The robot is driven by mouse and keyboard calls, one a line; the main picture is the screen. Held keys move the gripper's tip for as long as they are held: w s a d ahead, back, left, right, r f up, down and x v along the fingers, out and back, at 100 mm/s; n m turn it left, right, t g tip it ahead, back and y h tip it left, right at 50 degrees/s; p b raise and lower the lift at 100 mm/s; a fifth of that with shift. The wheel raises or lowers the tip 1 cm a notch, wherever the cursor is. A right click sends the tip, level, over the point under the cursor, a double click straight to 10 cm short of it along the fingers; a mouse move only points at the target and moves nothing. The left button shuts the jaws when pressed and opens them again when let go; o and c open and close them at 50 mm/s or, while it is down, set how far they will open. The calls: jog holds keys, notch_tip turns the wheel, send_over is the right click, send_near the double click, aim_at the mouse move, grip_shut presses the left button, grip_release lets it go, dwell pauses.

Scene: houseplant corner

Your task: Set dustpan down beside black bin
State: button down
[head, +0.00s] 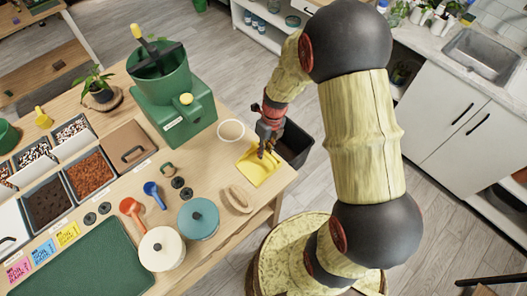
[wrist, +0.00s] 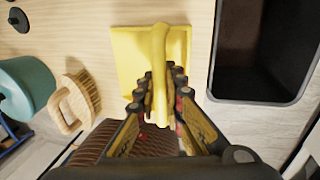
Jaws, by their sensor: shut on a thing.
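The yellow dustpan (head: 258,167) is at the right end of the wooden table, with its pan over the tabletop. In the wrist view the dustpan (wrist: 130,55) has its handle running down between my fingers. My gripper (head: 268,140) is shut on the handle, and its fingers (wrist: 163,88) show on both sides of it. The black bin (head: 294,145) is just right of the table's edge, partly hidden by my arm. In the wrist view the bin (wrist: 262,45) is right of the dustpan, apart from it. I cannot tell whether the pan touches the table.
A wooden brush (wrist: 74,102) lies left of the dustpan. A cream cup (head: 231,131) stands behind the dustpan, near the green machine (head: 175,100). A teal pot (head: 198,218) and a white pot (head: 162,248) stand toward the front. A narrow bare tabletop strip (wrist: 202,40) lies between dustpan and bin.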

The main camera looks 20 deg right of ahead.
jog(key=shift+f, duration=0.1)
jog(key=c, duration=2.3)
grip_release()
jog(key=shift+c, duration=0.2)
jog(key=o, duration=0.4)
jog(key=shift+c, duration=0.2)
jog(key=shift+o, duration=0.5)
